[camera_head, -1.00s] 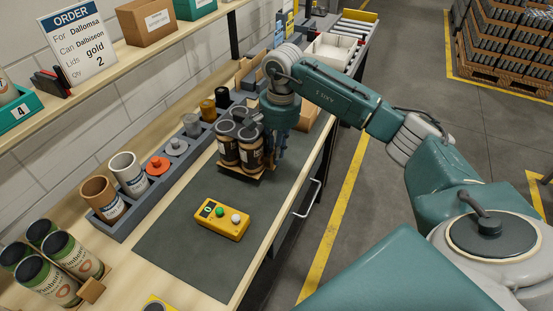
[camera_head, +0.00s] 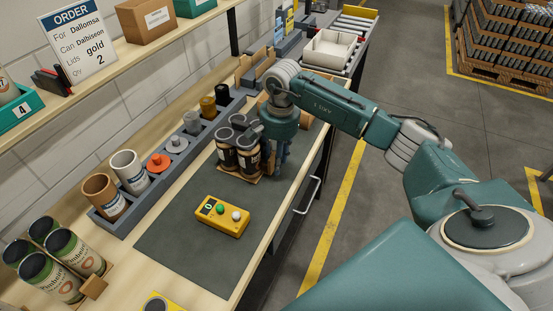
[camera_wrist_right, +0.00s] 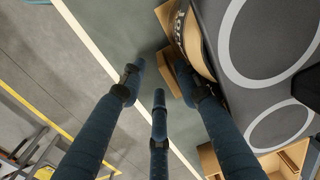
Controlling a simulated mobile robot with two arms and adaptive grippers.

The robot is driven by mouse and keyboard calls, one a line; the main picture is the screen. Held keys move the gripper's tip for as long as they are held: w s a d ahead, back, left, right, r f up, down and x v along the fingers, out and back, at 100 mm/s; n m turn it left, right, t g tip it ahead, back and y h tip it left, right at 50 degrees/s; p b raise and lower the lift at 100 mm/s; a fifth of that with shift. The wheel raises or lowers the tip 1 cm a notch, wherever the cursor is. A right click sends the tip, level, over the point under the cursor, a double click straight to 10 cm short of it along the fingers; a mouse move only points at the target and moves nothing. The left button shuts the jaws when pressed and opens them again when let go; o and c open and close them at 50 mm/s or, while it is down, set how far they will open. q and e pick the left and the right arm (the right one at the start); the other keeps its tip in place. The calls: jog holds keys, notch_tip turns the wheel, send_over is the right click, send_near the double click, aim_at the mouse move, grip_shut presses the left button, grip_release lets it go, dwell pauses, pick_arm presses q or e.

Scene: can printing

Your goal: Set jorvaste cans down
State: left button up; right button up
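A group of dark-lidded cans with brown and pale labels (camera_head: 227,156) stands upright on a small wooden carrier (camera_head: 238,173) at the back of the dark work mat (camera_head: 180,245). The label name is too small to read. My right gripper (camera_head: 280,165) points down at the right side of the carrier. In the right wrist view, the fingers (camera_wrist_right: 158,88) are spread, with the carrier's block (camera_wrist_right: 172,75) close to the right-hand finger and a gap to the left-hand one. My left gripper is not in view.
A yellow button box (camera_head: 222,215) lies on the mat. A grey rack (camera_head: 150,190) with cups and lids runs along the wall side. Green-labelled cans (camera_head: 75,252) stand front left. White trays (camera_head: 330,50) are at the back. The mat's front is clear.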

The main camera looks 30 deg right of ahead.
jog(key=shift+r, duration=0.2)
notch_tip(320, 180, up, 12)
jog(key=b, duration=0.3)
jog(key=shift+s+d, duration=0.2)
jog(key=shift+s, duration=0.05)
jog(key=shift+f, duration=0.2)
